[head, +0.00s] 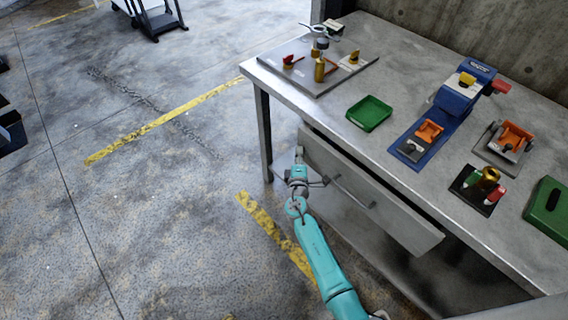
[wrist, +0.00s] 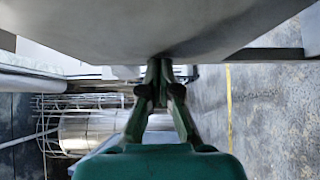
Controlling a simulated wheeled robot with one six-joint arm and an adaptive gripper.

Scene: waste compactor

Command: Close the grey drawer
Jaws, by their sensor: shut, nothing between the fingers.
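The grey drawer (head: 395,218) sits under the workbench top and stands partly open, with a dark gap between its front and the bench edge. A bar handle (head: 354,191) is on its front. My gripper (head: 300,157) is at the left end of the drawer front, left of the handle. In the wrist view my gripper (wrist: 160,68) is shut and empty, its tips at the lower edge of a large grey surface (wrist: 160,25), which looks like the drawer. Whether the tips touch it I cannot tell.
The metal workbench (head: 400,130) carries a green tray (head: 369,113), a blue fixture (head: 455,100), a plate with small parts (head: 318,70) and a green box (head: 549,208). A bench leg (head: 264,135) stands left of the drawer. The floor to the left is open, with yellow lines (head: 165,118).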

